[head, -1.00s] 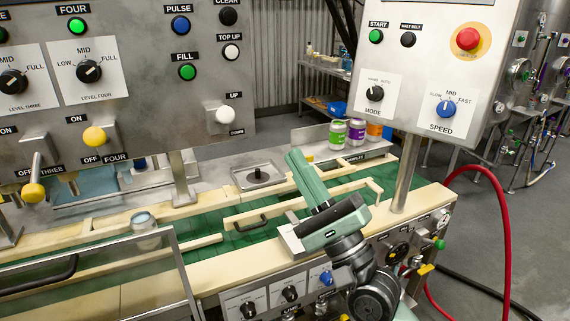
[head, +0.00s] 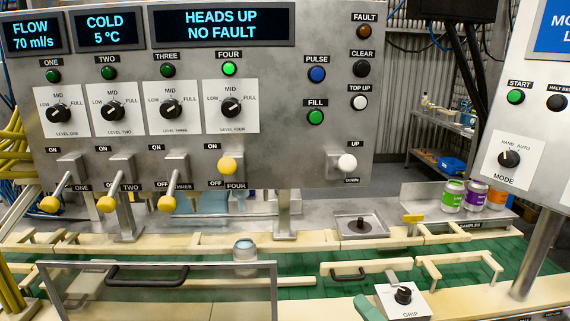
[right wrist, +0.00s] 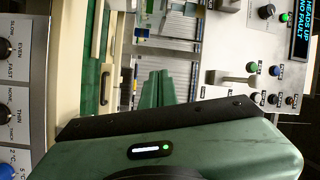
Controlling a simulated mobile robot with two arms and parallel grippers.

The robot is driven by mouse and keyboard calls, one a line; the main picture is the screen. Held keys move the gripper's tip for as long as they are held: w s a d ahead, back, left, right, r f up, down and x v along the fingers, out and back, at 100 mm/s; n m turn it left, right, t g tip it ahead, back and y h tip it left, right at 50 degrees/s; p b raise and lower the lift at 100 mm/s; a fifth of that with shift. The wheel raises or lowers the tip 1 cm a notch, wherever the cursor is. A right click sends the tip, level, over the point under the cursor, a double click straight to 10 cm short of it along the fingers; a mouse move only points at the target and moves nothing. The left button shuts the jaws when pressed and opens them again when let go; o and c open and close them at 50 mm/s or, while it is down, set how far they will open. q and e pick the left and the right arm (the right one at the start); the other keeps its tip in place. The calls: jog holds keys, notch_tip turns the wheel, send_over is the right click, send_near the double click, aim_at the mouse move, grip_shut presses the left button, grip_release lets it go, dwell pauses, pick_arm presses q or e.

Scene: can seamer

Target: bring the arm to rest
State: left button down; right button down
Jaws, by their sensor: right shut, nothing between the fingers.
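My right gripper (head: 368,307) shows only as a bit of green at the bottom edge of the head view, beside the GRIP knob box. In the right wrist view its two green fingers (right wrist: 155,88) lie together, shut and empty, and point toward the machine. They hide part of the machine behind them. I cannot tell from the pictures how far the fingers are from it. My left gripper is in neither view.
The control panel (head: 200,105) with levers and knobs spans the upper left. A clear can (head: 244,250) stands on the green conveyor line. Several coloured cans (head: 474,195) stand on a tray at the right. The GRIP knob box (head: 403,300) is at the front.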

jog(key=s+f+n+g+h, duration=0.2)
jog(key=s+f+n+g, duration=0.15)
jog(key=f, duration=0.55)
jog(key=s+f+n+g+h, duration=0.2)
jog(key=s+f+n+g, duration=0.15)
jog(key=f, duration=0.45)
jog(key=s+d+f+n+g+h, duration=0.1)
jog(key=s+d+f+n+g, duration=0.15)
jog(key=s+f, duration=0.35)
jog(key=s+d+f+n+g+h, duration=0.2)
jog(key=s+f+g, duration=0.15)
jog(key=s, duration=0.45)
notch_tip(320, 180, down, 26)
jog(key=s+g, duration=0.2)
jog(key=s+d+f, duration=0.2)
jog(key=s+f, duration=0.6)
jog(key=s+d+f+g, duration=0.1)
jog(key=s+f, duration=0.7)
jog(key=s, duration=0.1)
jog(key=shift+d+f+n, duration=0.2)
jog(key=shift+d+n, duration=0.15)
jog(key=shift+n, duration=0.1)
